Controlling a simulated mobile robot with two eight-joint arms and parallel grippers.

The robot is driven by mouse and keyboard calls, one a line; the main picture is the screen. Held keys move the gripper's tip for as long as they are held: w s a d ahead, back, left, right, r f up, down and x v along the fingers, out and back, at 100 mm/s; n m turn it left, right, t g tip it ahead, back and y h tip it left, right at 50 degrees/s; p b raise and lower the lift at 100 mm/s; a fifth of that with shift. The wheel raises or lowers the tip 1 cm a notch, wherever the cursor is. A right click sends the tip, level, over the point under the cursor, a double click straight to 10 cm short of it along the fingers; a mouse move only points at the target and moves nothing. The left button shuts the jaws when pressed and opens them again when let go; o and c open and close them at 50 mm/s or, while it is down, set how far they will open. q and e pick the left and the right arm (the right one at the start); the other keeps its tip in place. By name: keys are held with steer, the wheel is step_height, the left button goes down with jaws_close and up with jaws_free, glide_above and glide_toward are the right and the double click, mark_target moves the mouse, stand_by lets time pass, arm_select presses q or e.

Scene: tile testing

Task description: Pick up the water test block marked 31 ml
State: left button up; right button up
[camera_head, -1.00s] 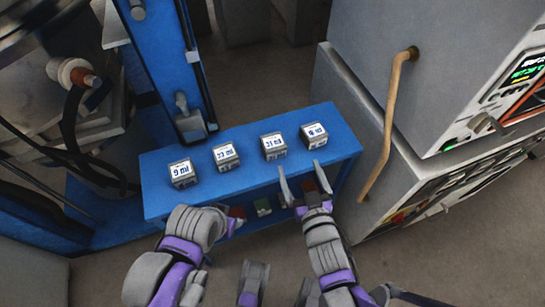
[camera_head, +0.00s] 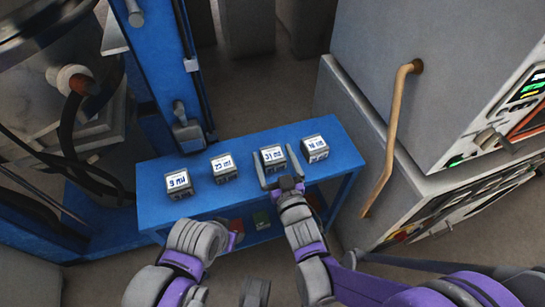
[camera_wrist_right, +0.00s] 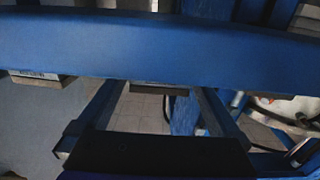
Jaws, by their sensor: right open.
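The water test block marked 31 ml (camera_head: 273,155) is a small grey cube with a white label on top. It stands third from the left on the blue bench (camera_head: 240,199) in the head view. My right gripper (camera_head: 275,166) is open, with its fingers reaching over the bench's front edge at the block's near side. One fingertip shows left of the block and one right of it. The right wrist view shows both open fingers (camera_wrist_right: 155,95) and the blue bench edge (camera_wrist_right: 150,45), but not this block's label. My left arm shows, but I make out no left gripper.
Blocks marked 9 ml (camera_head: 178,183) and 23 ml (camera_head: 224,168) stand to the left. Another labelled block (camera_head: 315,147) stands close on the right. A grey cabinet with a tan handle (camera_head: 392,140) is at the right. A blue post (camera_head: 172,75) rises behind the bench.

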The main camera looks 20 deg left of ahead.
steer(key=shift+w+a, duration=0.35)
steer(key=shift+w, duration=0.2)
jaws_close()
